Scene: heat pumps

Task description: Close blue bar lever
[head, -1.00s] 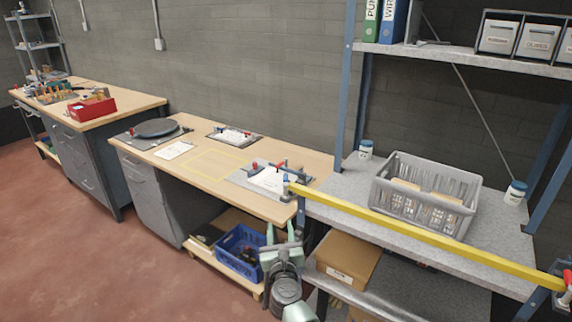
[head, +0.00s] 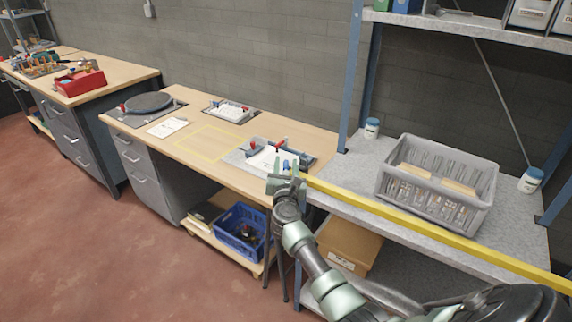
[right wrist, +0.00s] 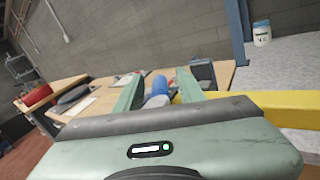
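The blue lever (right wrist: 159,84) shows in the right wrist view between the two green fingers of my right gripper (right wrist: 158,88). The fingers are apart, one on each side of it; I cannot tell whether either touches it. In the head view the blue lever (head: 286,164) is small and partly hidden by my right gripper (head: 289,170), at the left end of a long yellow bar (head: 425,228). The bar runs along the front of the grey shelf and also shows in the right wrist view (right wrist: 280,103). My left gripper is not in view.
A grey crate (head: 437,190) stands on the grey shelf behind the bar. The wooden workbench (head: 185,148) lies left, with a clamp fixture with red handles (head: 262,150) near its right end. A blue crate (head: 240,232) and cardboard box (head: 348,243) sit below. Floor at left is clear.

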